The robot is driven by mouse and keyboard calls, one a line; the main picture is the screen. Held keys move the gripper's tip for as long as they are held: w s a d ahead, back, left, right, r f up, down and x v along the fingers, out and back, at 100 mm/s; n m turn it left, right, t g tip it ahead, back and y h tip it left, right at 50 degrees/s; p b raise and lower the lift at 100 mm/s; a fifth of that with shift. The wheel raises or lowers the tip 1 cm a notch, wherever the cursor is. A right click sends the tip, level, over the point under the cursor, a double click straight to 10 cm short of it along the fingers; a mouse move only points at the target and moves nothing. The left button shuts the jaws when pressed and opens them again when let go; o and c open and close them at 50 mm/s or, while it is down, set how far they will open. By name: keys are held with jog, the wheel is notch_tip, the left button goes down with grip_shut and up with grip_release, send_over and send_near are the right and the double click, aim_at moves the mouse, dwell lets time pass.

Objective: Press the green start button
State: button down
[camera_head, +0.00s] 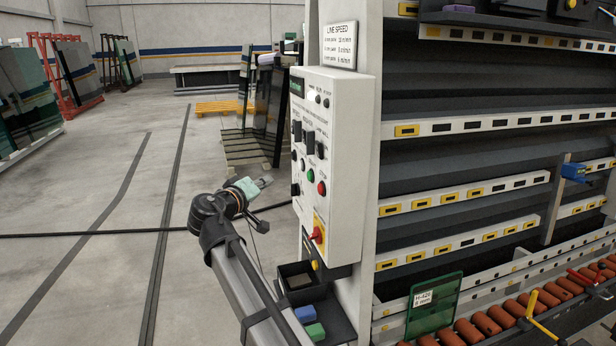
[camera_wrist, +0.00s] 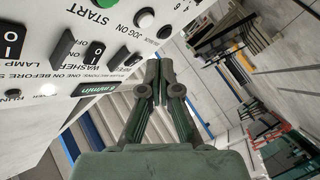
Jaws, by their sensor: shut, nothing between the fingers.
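The green start button (camera_head: 309,176) is on the white control panel (camera_head: 346,165), just left of and above a red button (camera_head: 321,188). In the wrist view the green button (camera_wrist: 105,3) is cut off at the top edge, beside the word START. My gripper (camera_head: 265,181) is shut and empty, left of the panel and apart from it in the head view. In the wrist view my gripper fingers (camera_wrist: 158,78) meet below and right of the button, beside the panel's edge.
Black switches (camera_head: 309,138) sit above the button, and a red rotary switch (camera_head: 317,235) on a yellow plate sits below. A black shelf (camera_head: 338,322) with an open box (camera_head: 298,277) and colored blocks juts out under the panel. The floor (camera_head: 100,250) to the left is open.

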aim_at(310, 176)
jog(key=w+d+p, duration=0.1)
jog(key=w+d, duration=0.1)
jog(key=d, duration=0.5)
jog(key=shift+w+d+p, duration=0.25)
jog(key=shift+d+p, duration=0.1)
jog(key=shift+d, duration=0.05)
jog(key=shift+d, duration=0.2)
dwell(1.1)
jog(key=shift+w+d+b, duration=0.1)
jog(key=shift+d+b, duration=0.1)
jog(key=shift+b, duration=0.1)
jog(key=shift+w+d, duration=0.2)
jog(key=shift+d, duration=0.3)
dwell(1.0)
jog(key=shift+b, duration=0.3)
jog(key=shift+s+a+b, duration=0.3)
jog(key=shift+a+b, duration=0.05)
jog(key=shift+a, duration=0.55)
